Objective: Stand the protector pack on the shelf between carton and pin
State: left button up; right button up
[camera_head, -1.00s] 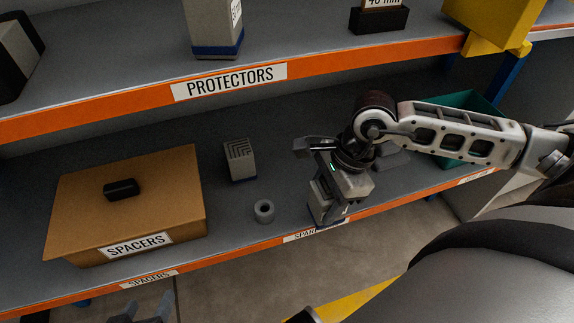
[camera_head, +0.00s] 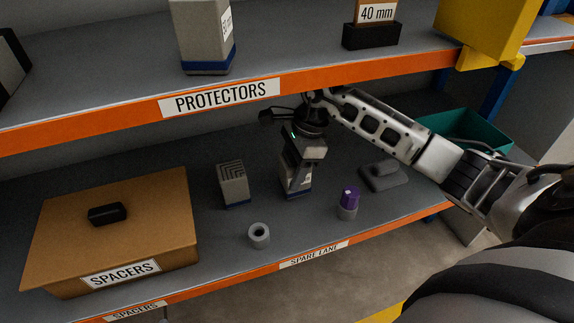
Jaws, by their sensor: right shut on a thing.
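My right gripper (camera_head: 300,160) points down over the lower shelf and is shut on a grey protector pack (camera_head: 297,187) with a dark blue base band. The pack is upright, and its top is hidden by the gripper. I cannot tell whether its base touches the shelf (camera_head: 300,225). To its left stands a similar grey block (camera_head: 233,187) with nested corner lines on top, apart from it. To its right stands a purple-capped pin (camera_head: 349,197) in a grey base. The brown spacers carton (camera_head: 150,225) is farther left. My left gripper is not in view.
A grey ring (camera_head: 259,235) lies near the front edge. A grey folded piece (camera_head: 383,175) and a teal bin (camera_head: 470,130) are to the right. The upper shelf with its orange edge (camera_head: 320,82) hangs close above my right gripper, bearing another blue-based pack (camera_head: 203,40).

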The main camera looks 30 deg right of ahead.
jog(key=w, duration=0.3)
jog(key=shift+d, duration=0.3)
jog(key=shift+f+b, duration=0.4)
jog(key=shift+f, duration=0.5)
jog(key=o, duration=1.1)
jog(key=shift+s, duration=0.1)
jog(key=shift+d+r, duration=0.1)
jog(key=shift+r, duration=0.4)
jog(key=s+d, duration=0.1)
jog(key=d, duration=0.3)
jog(key=s+d, duration=0.1)
jog(key=d, duration=0.3)
jog(key=s+d, duration=0.1)
jog(key=d, duration=0.3)
jog(key=shift+r+p, duration=0.25)
jog(key=shift+p, duration=0.05)
jog(key=shift+w, duration=0.1)
